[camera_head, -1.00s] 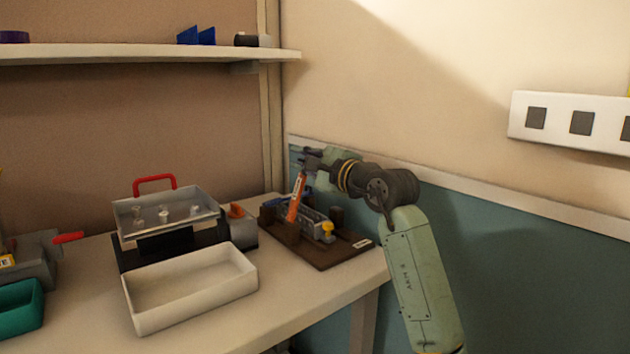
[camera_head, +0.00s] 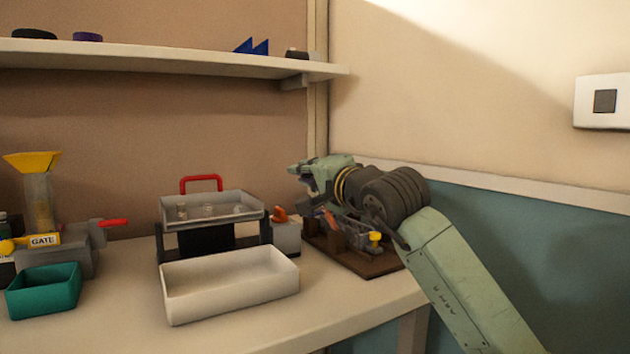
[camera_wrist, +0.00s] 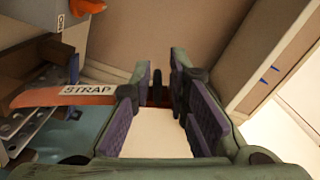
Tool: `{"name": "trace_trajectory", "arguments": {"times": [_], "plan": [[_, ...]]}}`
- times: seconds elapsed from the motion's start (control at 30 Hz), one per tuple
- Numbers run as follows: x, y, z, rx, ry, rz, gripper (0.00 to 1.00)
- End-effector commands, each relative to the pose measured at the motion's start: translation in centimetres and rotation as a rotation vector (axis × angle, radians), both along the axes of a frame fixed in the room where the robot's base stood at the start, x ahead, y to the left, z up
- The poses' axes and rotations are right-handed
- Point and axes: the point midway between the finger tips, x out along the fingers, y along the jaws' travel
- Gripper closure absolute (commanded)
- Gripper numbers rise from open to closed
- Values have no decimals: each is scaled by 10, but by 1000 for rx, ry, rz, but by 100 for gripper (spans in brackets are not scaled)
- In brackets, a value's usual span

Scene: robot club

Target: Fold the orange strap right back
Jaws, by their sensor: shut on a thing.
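The orange strap (camera_wrist: 40,98), with a white "STRAP" label, runs from the left of the wrist view to the left finger of my gripper (camera_wrist: 160,85). In the head view a short piece of the strap (camera_head: 330,220) shows low on the brown fixture board (camera_head: 378,265). My gripper (camera_head: 299,173) is at the back left of the board there. My wrist hides much of the fixture.
A grey box with an orange part (camera_head: 279,215) stands close left of the board. Left of it are a raised clear tray with a red handle (camera_head: 201,178), a white bin (camera_head: 230,292) and a teal bin (camera_head: 45,295). A wall is close behind; a shelf (camera_head: 190,62) is above.

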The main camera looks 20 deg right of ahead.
Motion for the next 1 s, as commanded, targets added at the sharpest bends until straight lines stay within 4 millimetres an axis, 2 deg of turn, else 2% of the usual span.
{"name": "trace_trajectory", "arguments": {"times": [0.03, 0.67, 0.7, 0.93, 1.0], "plan": [[1, -1, -8, -14, 9, -5, 100], [-1, 5, -10, -58, -3, -3, 100], [-1, 5, -10, -58, -3, -3, 84], [-1, 6, -8, -58, -8, -2, 68], [-1, 6, -7, -59, -10, -1, 67]]}}
